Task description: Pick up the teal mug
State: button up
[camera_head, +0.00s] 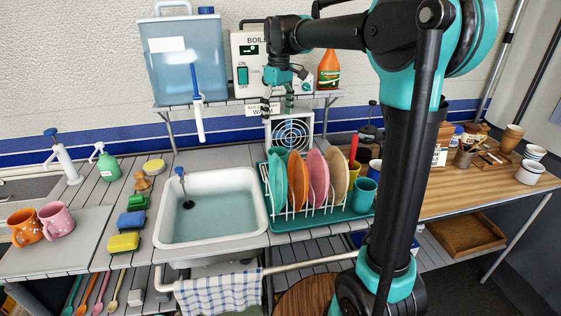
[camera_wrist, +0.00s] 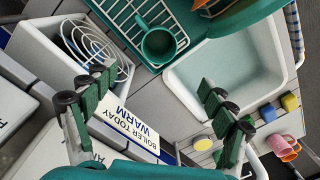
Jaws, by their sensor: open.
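A teal mug (camera_head: 363,193) stands at the right end of the green dish tray (camera_head: 349,222), beside the plate rack. A teal mug (camera_wrist: 158,45) also shows from above in the wrist view, by the white wire rack and near the sink; I cannot tell if it is the same mug. My gripper (camera_head: 277,103) is open and empty, pointing down in front of the shelf, above the wire-fronted fan box. In the wrist view my gripper's fingers (camera_wrist: 160,98) are spread wide, with the mug beyond them and apart from them.
Upright plates (camera_head: 317,178) fill the rack. The white sink (camera_head: 211,233) is left of it, the fan box (camera_head: 290,133) behind. The shelf (camera_head: 237,101) holds a water tank (camera_head: 184,65), boiler (camera_head: 246,48) and orange bottle (camera_head: 328,70). Two patterned mugs (camera_head: 57,219) stand far left.

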send_over(279, 152)
jog(key=s, duration=0.3)
notch_tip(279, 152, down, 9)
jog(key=shift+s+f, duration=0.2)
jog(key=shift+f, duration=2.55)
jog(key=shift+c, duration=0.2)
jog(key=c, duration=1.3)
jog(key=shift+r, duration=0.2)
